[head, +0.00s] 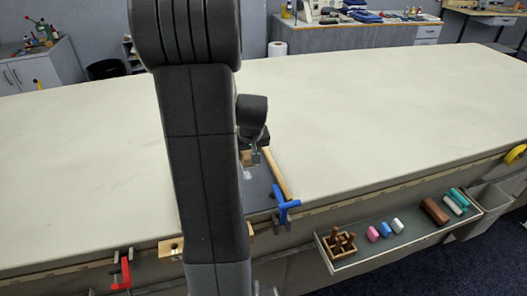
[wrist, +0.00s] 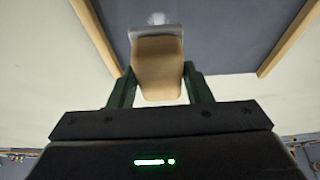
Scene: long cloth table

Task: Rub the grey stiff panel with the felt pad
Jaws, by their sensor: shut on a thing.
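The grey stiff panel (head: 258,195) lies on the table near its front edge, partly hidden behind my arm. It fills the upper middle of the wrist view (wrist: 225,45). A whitish patch (wrist: 157,18) shows on it just beyond the felt pad. The felt pad (wrist: 157,75) is a tan block with a pale grey layer at its far end. My gripper (wrist: 160,85) is shut on the tan block, one dark green finger on each side. In the head view the gripper (head: 256,152) is over the panel's far part. I cannot tell whether the pad touches the panel.
Wooden strips (wrist: 97,35) (wrist: 290,38) flank the panel. A blue clamp (head: 285,207) grips the front edge by the panel; a red clamp (head: 122,270) is further left. A hanging tray (head: 335,264) holds a wooden rack and several coloured blocks. The tabletop (head: 390,110) is otherwise clear.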

